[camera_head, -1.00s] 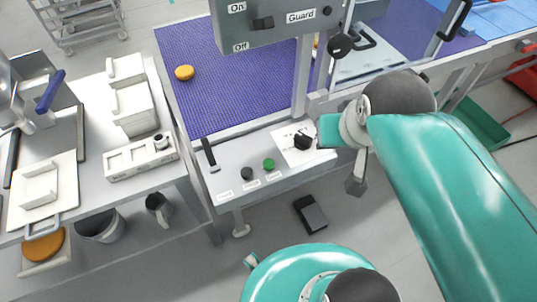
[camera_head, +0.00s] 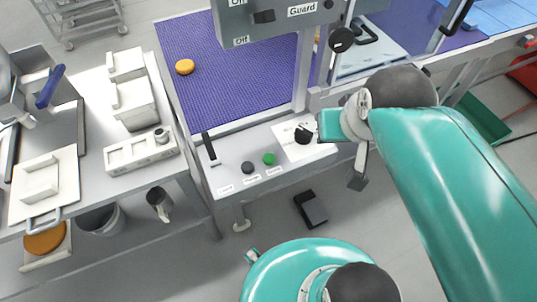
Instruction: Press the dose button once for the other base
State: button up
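A sloping light-grey control panel (camera_head: 225,182) sits at the front of the belt machine. It carries a black button (camera_head: 248,168), a green button (camera_head: 269,158), a black lever (camera_head: 209,147) and a black rotary knob (camera_head: 303,135) on a white dial label. The small labels are too blurred to read, so I cannot tell which is the dose button. One golden-brown round (camera_head: 185,67) lies on the purple belt (camera_head: 235,85). Another round (camera_head: 45,240) lies at lower left below the side table.
A grey box (camera_head: 285,20) with an On/Off switch and a Guard label hangs over the belt. A side table (camera_head: 95,185) with white blocks stands at left. A black pedal-like box (camera_head: 311,209) is on the floor. Floor in front is mostly clear.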

grip_shut()
dwell(1.5)
